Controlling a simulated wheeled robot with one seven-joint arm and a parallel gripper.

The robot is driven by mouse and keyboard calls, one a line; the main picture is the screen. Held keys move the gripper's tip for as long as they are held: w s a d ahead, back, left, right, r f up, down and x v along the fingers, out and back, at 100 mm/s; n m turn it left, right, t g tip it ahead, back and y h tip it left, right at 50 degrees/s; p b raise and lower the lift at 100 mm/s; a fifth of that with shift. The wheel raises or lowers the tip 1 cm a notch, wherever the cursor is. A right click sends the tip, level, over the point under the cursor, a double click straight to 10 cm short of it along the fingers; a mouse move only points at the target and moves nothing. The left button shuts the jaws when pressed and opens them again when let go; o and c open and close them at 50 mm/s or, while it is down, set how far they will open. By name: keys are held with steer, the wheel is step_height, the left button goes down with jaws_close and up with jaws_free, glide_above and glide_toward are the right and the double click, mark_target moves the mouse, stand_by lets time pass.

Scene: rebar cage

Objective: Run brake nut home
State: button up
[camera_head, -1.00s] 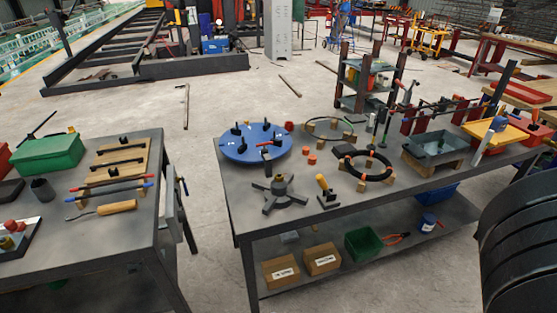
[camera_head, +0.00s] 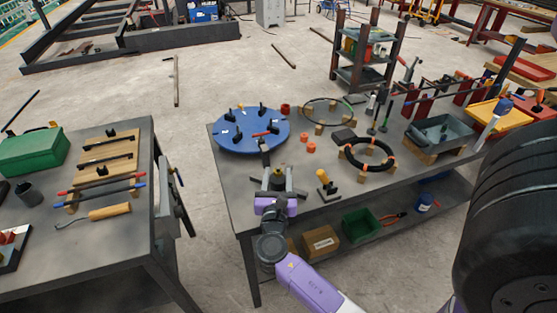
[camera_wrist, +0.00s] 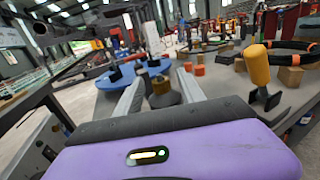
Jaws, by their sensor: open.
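A dark hub with spread legs stands on the middle workbench (camera_head: 228,190), with a brass-coloured nut-like piece on top. In the wrist view this brass piece (camera_wrist: 161,86) sits above the dark cone of the hub (camera_wrist: 166,99). My purple gripper (camera_head: 277,182) reaches over the hub from the near edge and covers much of it in the head view. In the wrist view my gripper (camera_wrist: 160,82) is open, its two pale fingers on either side of the brass piece with gaps showing. I cannot tell whether this piece is the brake nut.
A blue disc (camera_head: 235,140) with black clamps lies behind the hub. A yellow-handled tool (camera_head: 323,180) stands close right; it looms near in the wrist view (camera_wrist: 259,66). A black ring (camera_head: 369,164) on wooden blocks and orange pieces (camera_head: 311,149) lie further right.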

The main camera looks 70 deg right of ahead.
steer(key=shift+x, duration=2.8)
jaws_close()
